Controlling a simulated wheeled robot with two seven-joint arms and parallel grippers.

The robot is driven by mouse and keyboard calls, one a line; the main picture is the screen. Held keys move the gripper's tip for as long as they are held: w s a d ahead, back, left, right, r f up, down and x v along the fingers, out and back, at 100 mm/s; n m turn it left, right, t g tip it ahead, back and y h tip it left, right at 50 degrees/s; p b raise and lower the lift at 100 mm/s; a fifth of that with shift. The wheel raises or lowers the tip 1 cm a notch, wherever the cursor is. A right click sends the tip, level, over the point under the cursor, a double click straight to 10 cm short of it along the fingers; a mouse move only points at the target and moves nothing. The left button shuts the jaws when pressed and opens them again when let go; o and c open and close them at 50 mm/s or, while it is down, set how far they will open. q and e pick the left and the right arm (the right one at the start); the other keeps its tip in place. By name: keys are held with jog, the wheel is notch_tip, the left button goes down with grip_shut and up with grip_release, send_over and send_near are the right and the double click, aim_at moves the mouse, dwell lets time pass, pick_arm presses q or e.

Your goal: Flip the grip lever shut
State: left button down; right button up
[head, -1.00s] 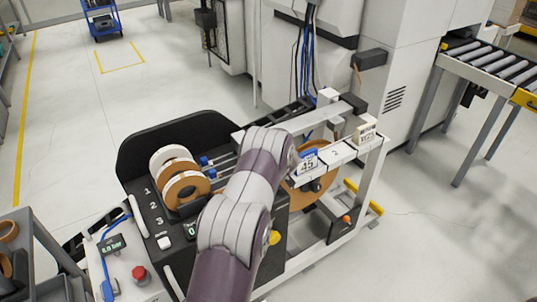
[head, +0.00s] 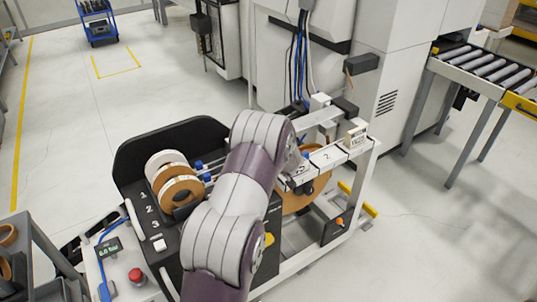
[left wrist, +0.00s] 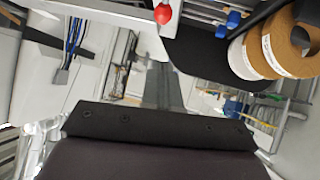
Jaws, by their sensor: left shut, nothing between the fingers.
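In the left wrist view a round red knob (left wrist: 163,14) shows at the top; it may belong to the grip lever, but I cannot tell the lever's position. My left gripper (left wrist: 163,85) extends from the black wrist plate below the knob. Its narrow fingers are shut and empty, with a visible gap to the knob in the picture. In the head view my arm covers the middle of the edge-banding machine, and both gripper and lever are hidden behind it. My right gripper is not in view.
Tape rolls (head: 178,183) stand on the machine's black panel, left of my arm. A larger orange-brown roll (head: 305,194) sits under the white rail (head: 328,155). A red button (head: 136,275) is at front left. A roller conveyor (head: 490,70) stands far right. The floor between is clear.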

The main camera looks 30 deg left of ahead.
pick_arm(q)
jog(key=shift+s+d+r, duration=0.3)
jog(key=shift+r, duration=0.2)
jog(key=shift+s+d+r, duration=0.25)
jog(key=shift+d+r, duration=0.05)
jog(key=shift+r, duration=0.15)
jog(key=shift+d, duration=0.1)
